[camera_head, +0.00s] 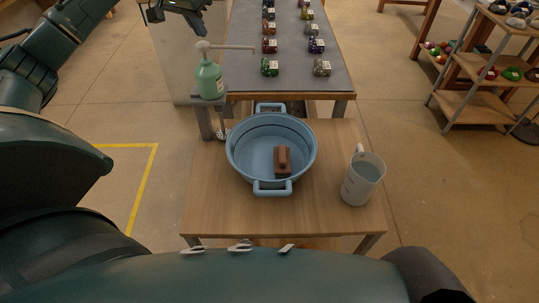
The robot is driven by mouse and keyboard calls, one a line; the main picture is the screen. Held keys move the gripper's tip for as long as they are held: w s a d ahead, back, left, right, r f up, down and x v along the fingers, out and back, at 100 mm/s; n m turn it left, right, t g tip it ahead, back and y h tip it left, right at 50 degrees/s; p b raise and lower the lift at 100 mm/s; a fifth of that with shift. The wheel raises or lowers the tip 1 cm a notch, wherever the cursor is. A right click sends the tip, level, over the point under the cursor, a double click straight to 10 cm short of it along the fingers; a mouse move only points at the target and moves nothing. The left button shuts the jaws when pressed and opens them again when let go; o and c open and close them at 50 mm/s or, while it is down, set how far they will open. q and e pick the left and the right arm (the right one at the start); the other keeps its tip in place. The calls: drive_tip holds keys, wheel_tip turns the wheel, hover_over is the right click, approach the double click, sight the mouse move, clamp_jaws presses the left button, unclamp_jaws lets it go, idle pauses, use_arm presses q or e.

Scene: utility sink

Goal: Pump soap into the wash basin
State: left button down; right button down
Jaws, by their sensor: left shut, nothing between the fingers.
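A green soap bottle (209,80) with a pale pump head stands upright on a small raised ledge at the table's back left corner. Its long thin spout points right, with its tip behind the basin's far rim in the picture. The blue wash basin (237,165) sits on the wooden table, with one handle at the back and one at the front. A brown block-like item (282,162) lies inside it. My left gripper (203,32) is shut and empty, above and slightly left of the pump head. My right gripper is out of view.
A white pitcher (362,181) stands on the wooden table (215,205) right of the basin. A shelf rack (470,98) stands at the right. Yellow tape marks the floor at left.

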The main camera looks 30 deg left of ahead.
sight(202, 43)
use_arm(q)
drive_tip(key=shift+f, duration=0.1)
drive_tip(key=shift+f+b, duration=0.35)
drive_tip(key=shift+f, duration=1.05)
drive_tip(key=shift+r+p, duration=0.9)
drive_tip(key=shift+r, duration=0.45)
